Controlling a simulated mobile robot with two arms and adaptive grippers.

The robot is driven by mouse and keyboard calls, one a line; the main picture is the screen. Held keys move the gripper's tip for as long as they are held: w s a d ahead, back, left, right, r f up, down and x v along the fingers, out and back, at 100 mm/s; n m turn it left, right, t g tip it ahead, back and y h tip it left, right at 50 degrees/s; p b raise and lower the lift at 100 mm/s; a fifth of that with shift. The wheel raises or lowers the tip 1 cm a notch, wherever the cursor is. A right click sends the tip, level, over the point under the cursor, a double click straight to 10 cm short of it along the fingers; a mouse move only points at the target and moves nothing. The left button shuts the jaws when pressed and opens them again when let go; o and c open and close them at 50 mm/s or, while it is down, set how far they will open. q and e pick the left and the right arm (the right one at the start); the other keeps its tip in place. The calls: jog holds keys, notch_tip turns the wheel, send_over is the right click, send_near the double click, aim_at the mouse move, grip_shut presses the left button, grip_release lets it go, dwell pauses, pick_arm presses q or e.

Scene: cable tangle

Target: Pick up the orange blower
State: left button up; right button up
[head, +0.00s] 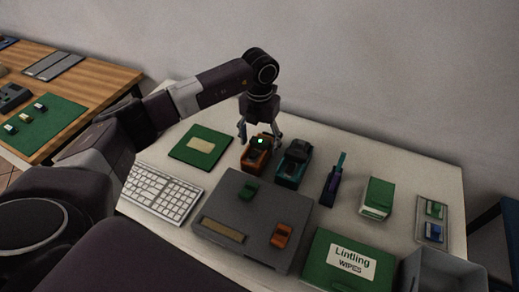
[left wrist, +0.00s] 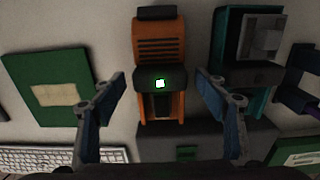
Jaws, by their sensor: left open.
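The orange blower (head: 257,154) has a dark band with a lit green light and stands on the white table behind the grey case. In the left wrist view the orange blower (left wrist: 158,50) lies ahead, between the two fingers. My left gripper (head: 258,134) is open, pointing down above the blower. Its fingers also show in the left wrist view (left wrist: 162,97), one on each side of the blower, with nothing held. Whether the fingers touch the blower I cannot tell. My right gripper does not show.
A teal device (head: 292,163) stands close to the blower's right. A green board (head: 187,147) lies to its left. The grey case (head: 222,205), keyboard (head: 161,192), purple tool (head: 332,184), green-white box (head: 377,198) and wipes pack (head: 318,270) crowd the table. Bare tabletop shows at the back right.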

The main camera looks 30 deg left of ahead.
aim_at(260, 142)
pick_arm(q)
jog(key=shift+f, duration=0.1)
jog(key=shift+c, duration=0.5)
jog(key=c, duration=1.4)
jog(key=shift+w, duration=0.1)
notch_tip(260, 142, up, 20)
jog(key=b, duration=0.2)
jog(key=o, duration=0.7)
jog(key=c, duration=0.3)
